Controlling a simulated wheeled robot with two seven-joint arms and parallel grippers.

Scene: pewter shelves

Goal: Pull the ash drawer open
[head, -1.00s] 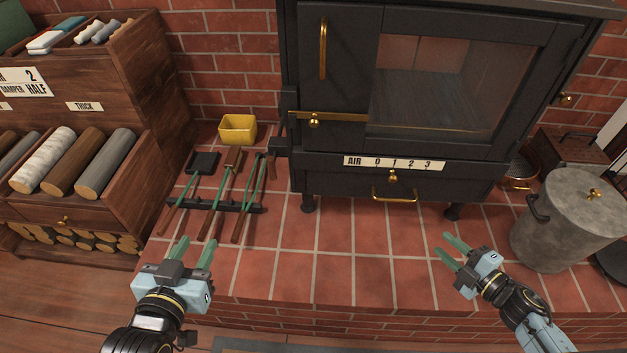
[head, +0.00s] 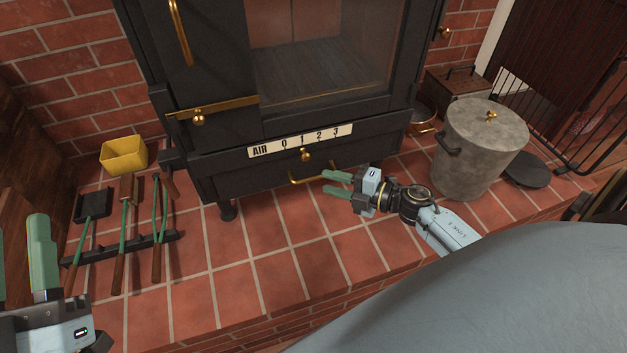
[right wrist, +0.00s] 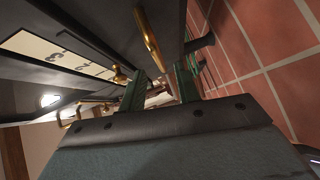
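The black stove's ash drawer (head: 240,184) is the low front panel under the air scale and looks shut. Its brass loop handle (head: 298,180) hangs below the air knob (head: 306,154). My right gripper (head: 324,183) is open and empty, its green fingertips close to the right part of the handle; I cannot tell whether they touch. In the right wrist view, a brass bar that looks like the handle (right wrist: 148,40) lies ahead of and left of the open fingers (right wrist: 162,76). My left gripper (head: 20,228) is open and empty at the left edge, away from the stove.
A lidded grey bucket (head: 480,150) stands right of the stove, close to my right arm. Fire tools on a black rack (head: 120,246) and a yellow container (head: 123,155) are at the left. The tiled hearth (head: 270,265) before the drawer is clear.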

